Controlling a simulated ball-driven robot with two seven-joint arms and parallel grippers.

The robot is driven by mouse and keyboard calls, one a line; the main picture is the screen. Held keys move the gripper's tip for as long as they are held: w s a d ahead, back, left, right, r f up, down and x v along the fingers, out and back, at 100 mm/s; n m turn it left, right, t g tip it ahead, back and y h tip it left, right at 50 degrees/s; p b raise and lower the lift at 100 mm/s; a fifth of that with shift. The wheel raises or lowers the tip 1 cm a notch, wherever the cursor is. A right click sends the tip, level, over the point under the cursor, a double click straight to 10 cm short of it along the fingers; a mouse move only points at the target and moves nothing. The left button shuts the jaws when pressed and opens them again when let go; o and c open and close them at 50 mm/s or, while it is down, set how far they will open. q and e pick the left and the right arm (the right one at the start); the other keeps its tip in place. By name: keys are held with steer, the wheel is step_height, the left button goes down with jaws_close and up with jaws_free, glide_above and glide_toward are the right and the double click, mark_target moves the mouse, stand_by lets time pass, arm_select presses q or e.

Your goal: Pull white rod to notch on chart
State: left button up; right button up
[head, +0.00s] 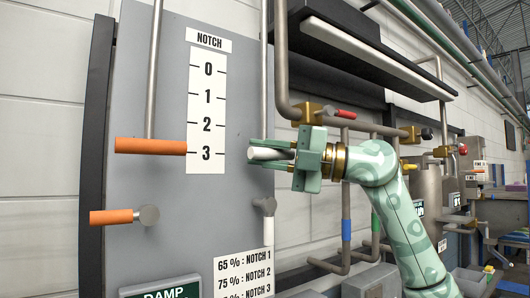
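The white rod (263,154) is a short horizontal handle at the right edge of the grey panel, below a thin vertical rod. My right gripper (260,154) comes in from the right, with one finger above the white rod and one below, closed around it; its far end shows between the fingertips. The notch chart (206,110) is a white strip numbered 0 to 3 downward, left of the gripper. In the picture the white rod is about level with the 3. My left gripper is not in view.
An orange handle (150,146) on a vertical rod points at the chart near the 3. A lower orange handle (112,217) sits at the panel's left edge. A percentage table (243,272) is below. Pipes with valves (308,113) and a dark shelf (345,50) crowd the right.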

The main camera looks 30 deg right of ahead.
steer(key=o, duration=0.4)
steer(key=shift+w, duration=0.1)
steer(key=shift+d, duration=0.1)
steer(key=b+v, duration=0.3)
steer(key=v, duration=1.3)
steer(key=shift+d+b, duration=0.1)
steer(key=shift+b, duration=0.25)
